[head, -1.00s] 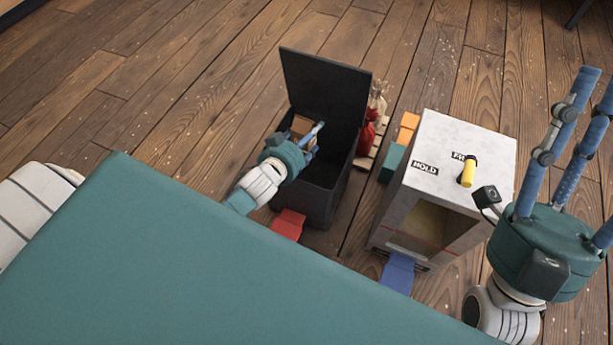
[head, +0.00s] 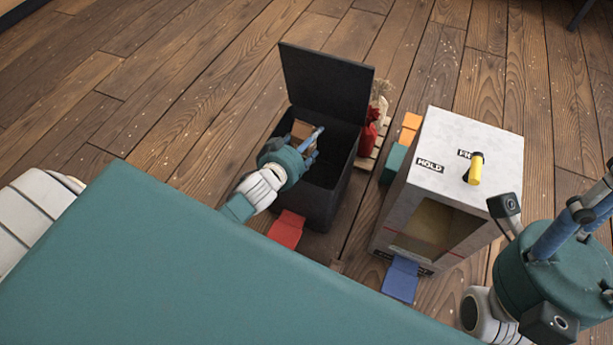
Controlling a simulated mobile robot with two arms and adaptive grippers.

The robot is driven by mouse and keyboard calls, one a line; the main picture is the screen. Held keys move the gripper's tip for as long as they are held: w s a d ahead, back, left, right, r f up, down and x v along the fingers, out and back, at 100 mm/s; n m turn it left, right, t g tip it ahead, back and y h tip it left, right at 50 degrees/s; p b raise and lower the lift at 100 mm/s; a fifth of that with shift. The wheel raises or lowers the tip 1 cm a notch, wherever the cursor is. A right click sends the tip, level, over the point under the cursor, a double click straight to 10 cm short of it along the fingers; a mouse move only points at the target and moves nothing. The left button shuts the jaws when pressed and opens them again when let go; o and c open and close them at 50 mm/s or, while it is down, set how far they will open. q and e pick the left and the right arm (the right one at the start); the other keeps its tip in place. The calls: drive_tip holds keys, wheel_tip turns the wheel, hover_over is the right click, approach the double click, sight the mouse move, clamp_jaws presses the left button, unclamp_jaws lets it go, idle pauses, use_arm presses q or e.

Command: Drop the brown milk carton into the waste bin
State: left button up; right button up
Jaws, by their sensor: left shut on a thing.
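The brown milk carton (head: 301,130) shows as a small brown block at the left side of the open waste bin's mouth. The waste bin (head: 328,205) is dark, with its lid (head: 325,82) standing up at the back and a red pedal (head: 286,229) at its front. My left gripper (head: 312,143) is over the bin's mouth, shut on the carton. The fingers and wrist hide part of the carton. My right gripper (head: 598,205) is at the right edge, its fingers cut off by the frame, so its opening does not show.
Red (head: 367,138) and beige sacks (head: 380,95) sit on a pallet behind. Wooden floor is clear at the left.

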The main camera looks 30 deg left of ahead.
use_arm(q)
drive_tip(key=o, duration=1.1)
wheel_tip(320, 180, up, 10)
